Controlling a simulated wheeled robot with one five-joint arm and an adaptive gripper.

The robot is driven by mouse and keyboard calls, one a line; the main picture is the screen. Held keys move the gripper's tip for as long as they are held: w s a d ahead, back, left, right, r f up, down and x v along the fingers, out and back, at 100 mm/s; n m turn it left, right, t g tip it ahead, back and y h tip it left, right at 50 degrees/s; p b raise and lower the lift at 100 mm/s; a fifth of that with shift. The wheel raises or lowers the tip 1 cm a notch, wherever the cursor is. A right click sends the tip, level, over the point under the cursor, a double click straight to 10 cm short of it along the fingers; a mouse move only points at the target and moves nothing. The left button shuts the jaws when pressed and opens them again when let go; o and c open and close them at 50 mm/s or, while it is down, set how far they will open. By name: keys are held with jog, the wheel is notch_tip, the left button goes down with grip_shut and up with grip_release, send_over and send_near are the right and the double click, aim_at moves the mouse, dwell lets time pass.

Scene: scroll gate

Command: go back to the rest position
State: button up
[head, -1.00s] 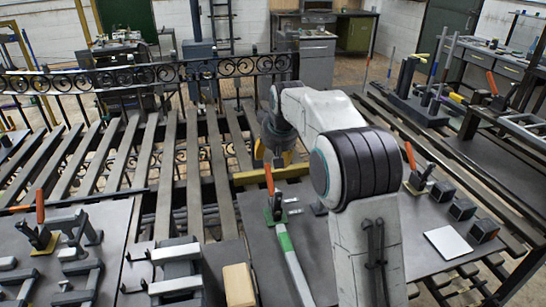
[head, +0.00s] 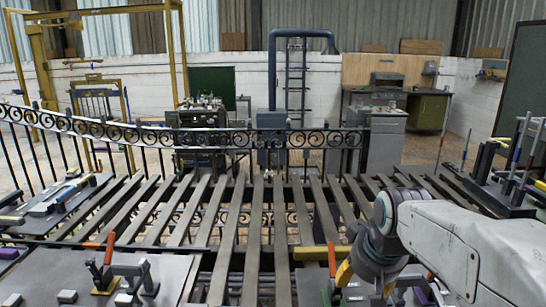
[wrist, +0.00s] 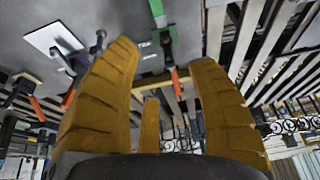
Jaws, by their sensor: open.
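My gripper (head: 362,284) hangs at the lower right of the head view, at the end of my white and grey arm. Its yellow fingers partly show there, and their tips are hard to make out. In the wrist view the ribbed yellow fingers (wrist: 166,58) stand wide apart. Nothing is held between them. Beyond them are a grey work surface, a green clamp (wrist: 165,38) with an orange handle, and a white plate (wrist: 52,38). My arm hides part of the right-hand work surface in the head view.
A clamp with an orange handle (head: 108,250) stands on a grey plate at lower left. A yellow bar (head: 318,252) lies near my gripper. A rack of upright tools (head: 515,165) stands at right.

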jog(key=s+f, duration=0.3)
jog(key=s, duration=0.7)
jog(key=s+f+g, duration=0.1)
jog(key=s+f, duration=0.2)
jog(key=s, duration=0.7)
jog(key=shift+f, duration=0.2)
